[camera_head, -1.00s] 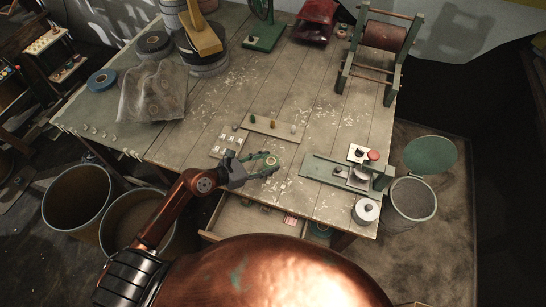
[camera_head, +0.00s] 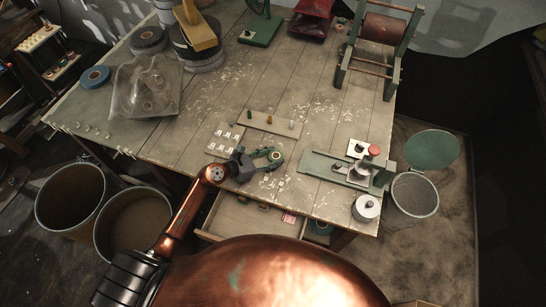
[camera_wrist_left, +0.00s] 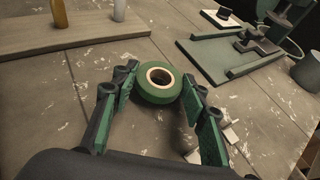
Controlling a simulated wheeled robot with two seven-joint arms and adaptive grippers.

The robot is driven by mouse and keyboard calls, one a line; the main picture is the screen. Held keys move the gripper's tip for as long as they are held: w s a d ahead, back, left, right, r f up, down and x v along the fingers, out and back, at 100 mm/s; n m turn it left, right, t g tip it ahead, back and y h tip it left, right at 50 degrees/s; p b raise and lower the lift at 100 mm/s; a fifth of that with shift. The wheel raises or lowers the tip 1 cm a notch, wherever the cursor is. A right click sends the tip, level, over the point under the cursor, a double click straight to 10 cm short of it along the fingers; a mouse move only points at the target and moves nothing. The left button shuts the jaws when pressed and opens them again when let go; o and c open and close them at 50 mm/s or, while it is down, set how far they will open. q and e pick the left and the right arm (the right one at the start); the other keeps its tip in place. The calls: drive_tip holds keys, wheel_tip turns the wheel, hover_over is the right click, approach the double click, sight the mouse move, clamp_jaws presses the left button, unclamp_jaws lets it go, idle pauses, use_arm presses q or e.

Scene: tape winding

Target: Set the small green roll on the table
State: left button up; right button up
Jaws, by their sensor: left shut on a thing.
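The small green roll (camera_head: 275,156) is a short ring with a pale core. My left gripper (camera_head: 269,157) is shut on it, over the front part of the table (camera_head: 325,115). In the left wrist view the roll (camera_wrist_left: 155,97) lies flat between the two green-padded fingertips (camera_wrist_left: 160,78), hole facing up. Whether its underside touches the table is hidden. My right gripper is in neither view.
A wooden strip with small pegs (camera_head: 259,121) lies just beyond the gripper. A card of small white pieces (camera_head: 225,138) is to its left. A green-based device (camera_head: 320,165) stands to its right. An open drawer (camera_head: 235,219) is below the front edge.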

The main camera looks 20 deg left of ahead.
use_arm(q)
drive_tip(key=shift+f+b, duration=0.5)
drive_tip(key=shift+f, duration=0.1)
drive_tip(key=o, duration=1.1)
drive_tip(key=shift+o, duration=0.2)
drive_tip(key=shift+r, duration=0.2)
drive_tip(key=v, duration=0.4)
drive_tip(key=p+v, duration=0.1)
drive_tip(key=v, duration=0.3)
drive_tip(key=r+v, duration=0.1)
drive_tip(key=v, duration=0.3)
